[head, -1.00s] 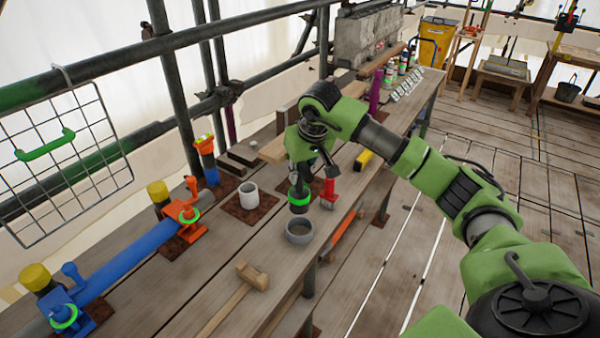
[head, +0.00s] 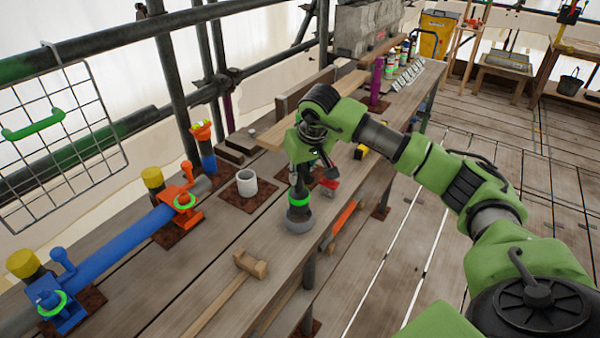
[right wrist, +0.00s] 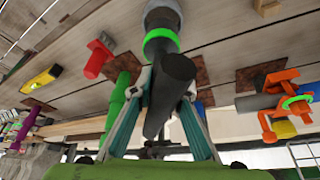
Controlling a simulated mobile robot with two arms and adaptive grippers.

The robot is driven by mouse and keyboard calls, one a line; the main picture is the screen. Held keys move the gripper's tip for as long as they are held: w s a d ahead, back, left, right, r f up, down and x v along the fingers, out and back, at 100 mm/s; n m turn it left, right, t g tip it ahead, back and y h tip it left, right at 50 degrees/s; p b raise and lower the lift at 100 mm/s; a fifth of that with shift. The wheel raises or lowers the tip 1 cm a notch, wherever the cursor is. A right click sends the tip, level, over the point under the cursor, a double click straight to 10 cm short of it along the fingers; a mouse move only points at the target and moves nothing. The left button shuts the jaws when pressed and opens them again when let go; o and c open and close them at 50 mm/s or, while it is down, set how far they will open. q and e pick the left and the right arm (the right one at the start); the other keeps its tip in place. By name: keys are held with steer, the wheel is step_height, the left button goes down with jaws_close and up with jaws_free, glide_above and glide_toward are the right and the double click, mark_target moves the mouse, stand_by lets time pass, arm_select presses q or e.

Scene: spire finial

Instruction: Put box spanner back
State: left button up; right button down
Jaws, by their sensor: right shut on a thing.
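The box spanner (head: 298,190) is a dark, near-upright tube with a green ring near its lower end. My right gripper (head: 303,172) is shut on its upper part, over the front of the wooden bench (head: 205,262). My left gripper is not in view.
A white cup (head: 246,182) and a blue pipe (head: 122,248) with an orange clamp (head: 182,200) stand to the left. A red-handled item (head: 329,183) is close behind the spanner. Scaffold poles run along the back.

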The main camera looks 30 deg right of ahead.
mark_target(301, 188)
steer(key=shift+f+b, duration=2)
steer(key=shift+f, duration=0.9)
steer(key=c, duration=1.8)
jaws_free()
steer(key=shift+c, duration=0.2)
steer(key=o, duration=0.6)
steer(key=shift+f, duration=0.1)
